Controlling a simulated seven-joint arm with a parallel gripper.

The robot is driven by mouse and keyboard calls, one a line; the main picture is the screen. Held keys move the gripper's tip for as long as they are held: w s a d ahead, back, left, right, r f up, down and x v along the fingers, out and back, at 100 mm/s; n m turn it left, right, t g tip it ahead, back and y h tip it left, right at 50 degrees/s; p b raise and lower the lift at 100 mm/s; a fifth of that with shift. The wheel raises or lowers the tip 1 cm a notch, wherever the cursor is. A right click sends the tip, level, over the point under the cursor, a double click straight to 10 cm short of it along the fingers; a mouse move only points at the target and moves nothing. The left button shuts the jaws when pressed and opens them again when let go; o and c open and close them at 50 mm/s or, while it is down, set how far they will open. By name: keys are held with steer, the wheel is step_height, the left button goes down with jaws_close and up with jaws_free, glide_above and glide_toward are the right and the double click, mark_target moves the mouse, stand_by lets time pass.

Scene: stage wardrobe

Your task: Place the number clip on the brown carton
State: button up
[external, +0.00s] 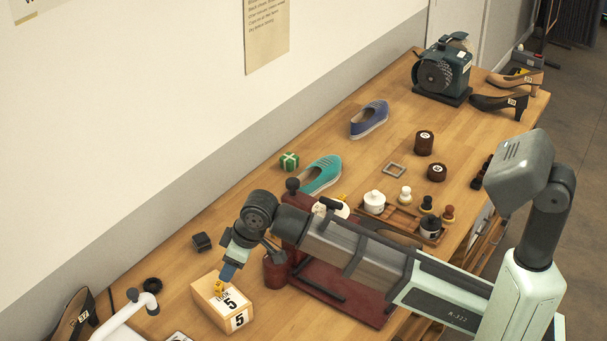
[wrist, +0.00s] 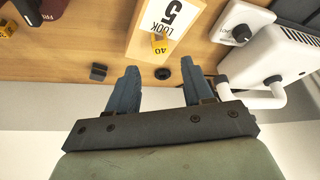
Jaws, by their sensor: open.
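The brown carton (external: 206,309) stands at the near left of the table and bears white "LOOK 5" labels. In the wrist view the carton (wrist: 136,40) is at the top centre. A yellow number clip marked 40 (wrist: 160,45) shows against the carton beside the label; in the external view a small yellow clip (external: 219,287) is on the carton's top. My gripper (external: 229,272) is just above the carton. I cannot tell whether a finger touches the clip.
Another yellow clip (wrist: 7,28) lies at the wrist view's upper left. A dark block (external: 201,242) and a black ring (external: 152,285) lie left of the carton. A dark red stand (external: 350,296) is close on its right.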

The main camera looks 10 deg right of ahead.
steer(key=shift+v, duration=1.7)
